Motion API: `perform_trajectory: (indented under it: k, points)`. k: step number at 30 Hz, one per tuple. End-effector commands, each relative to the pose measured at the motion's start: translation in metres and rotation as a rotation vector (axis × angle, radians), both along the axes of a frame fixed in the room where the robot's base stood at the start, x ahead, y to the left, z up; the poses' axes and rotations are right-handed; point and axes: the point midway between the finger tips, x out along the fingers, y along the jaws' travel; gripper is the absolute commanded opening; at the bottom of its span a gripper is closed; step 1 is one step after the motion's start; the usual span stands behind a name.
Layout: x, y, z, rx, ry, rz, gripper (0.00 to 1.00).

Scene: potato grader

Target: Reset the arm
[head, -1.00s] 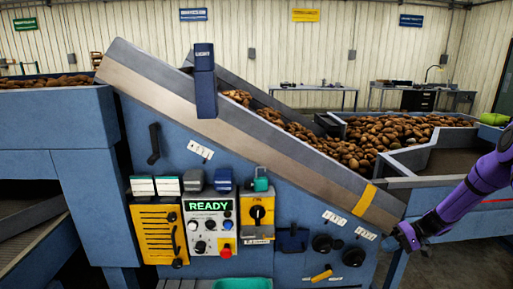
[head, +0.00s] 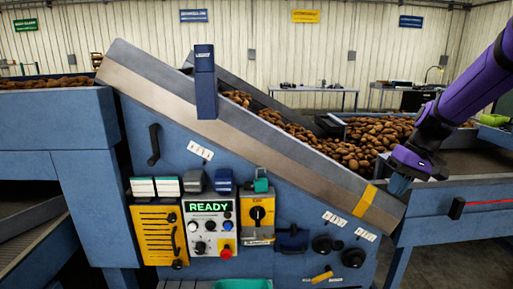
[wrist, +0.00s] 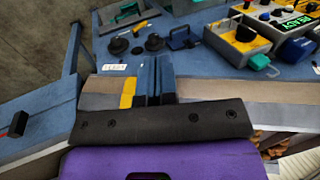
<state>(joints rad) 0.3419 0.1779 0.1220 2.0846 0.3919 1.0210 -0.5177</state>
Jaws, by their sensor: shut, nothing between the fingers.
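My purple arm comes in from the right in the head view. My gripper (head: 399,186) is beside the lower right end of the sloped conveyor (head: 270,140), near the yellow band (head: 365,200) on its side. In the wrist view my gripper (wrist: 154,68) shows with its blue fingers together and nothing between them. The yellow band (wrist: 128,93) shows just left of the fingers there. I cannot tell whether the fingers touch the conveyor.
The control panel (head: 209,228) shows READY and carries several knobs and a red button. Black knobs (head: 354,257) sit on the machine's lower right front. Potatoes fill the conveyor and the hopper (head: 385,135). Open floor (head: 440,262) lies at the lower right.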

Motion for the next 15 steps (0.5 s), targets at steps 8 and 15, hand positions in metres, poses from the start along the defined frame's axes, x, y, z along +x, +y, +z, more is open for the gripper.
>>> perform_trajectory:
  k: [8, 15]
  points:
    - [-0.064, 0.026, 0.057, -0.140, -0.096, -0.016, 0.00]
    - [-0.122, 0.040, 0.090, -0.233, -0.193, -0.047, 0.00]
